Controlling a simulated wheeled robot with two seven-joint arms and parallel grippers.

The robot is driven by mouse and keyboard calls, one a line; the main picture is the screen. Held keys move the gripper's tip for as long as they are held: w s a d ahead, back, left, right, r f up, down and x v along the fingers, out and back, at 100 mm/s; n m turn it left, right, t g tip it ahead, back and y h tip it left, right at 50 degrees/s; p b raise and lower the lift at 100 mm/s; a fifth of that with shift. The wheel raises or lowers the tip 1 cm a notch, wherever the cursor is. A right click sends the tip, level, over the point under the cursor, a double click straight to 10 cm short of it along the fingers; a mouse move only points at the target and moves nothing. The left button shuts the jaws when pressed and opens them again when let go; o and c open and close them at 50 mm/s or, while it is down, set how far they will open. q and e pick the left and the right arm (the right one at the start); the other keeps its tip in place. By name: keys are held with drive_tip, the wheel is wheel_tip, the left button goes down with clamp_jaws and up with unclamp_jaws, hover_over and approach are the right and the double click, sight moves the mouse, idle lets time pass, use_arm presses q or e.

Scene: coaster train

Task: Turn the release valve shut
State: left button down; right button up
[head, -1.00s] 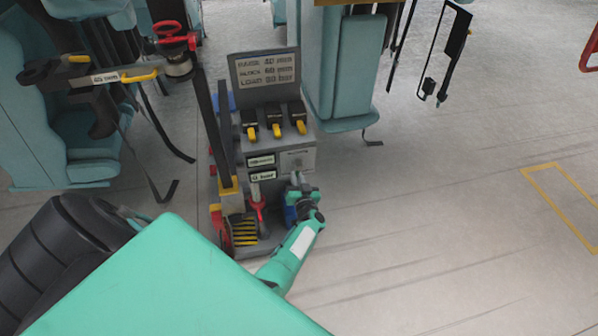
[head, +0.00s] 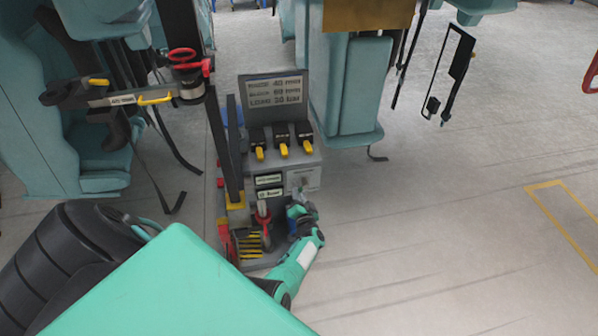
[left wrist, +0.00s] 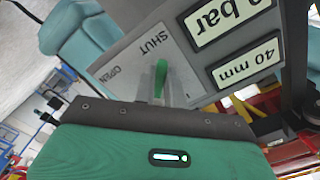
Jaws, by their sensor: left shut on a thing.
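The grey pump unit (head: 281,160) stands on the floor in the head view. Its release valve plate (head: 303,179) is at the right of its front face. In the left wrist view the plate (left wrist: 128,52) appears upside down, with the words SHUT and OPEN. A green valve lever (left wrist: 160,78) stands out from it. My left gripper (head: 299,212) is at the front of the plate, shut on the lever; its fingers (left wrist: 168,92) are partly hidden behind its dark edge. The lever's exact setting is hard to tell. My right gripper is not in view.
Three yellow-tipped levers (head: 283,149) sit on top of the unit, below a sign (head: 273,90). A red-handled part (head: 263,213) stands just left of my gripper. A teal seat-like block (head: 360,95) is behind at right. Open floor (head: 440,230) lies right.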

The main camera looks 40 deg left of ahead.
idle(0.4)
use_arm(q)
drive_tip(key=c, duration=1.5)
unclamp_jaws()
drive_tip(key=shift+o, duration=0.2)
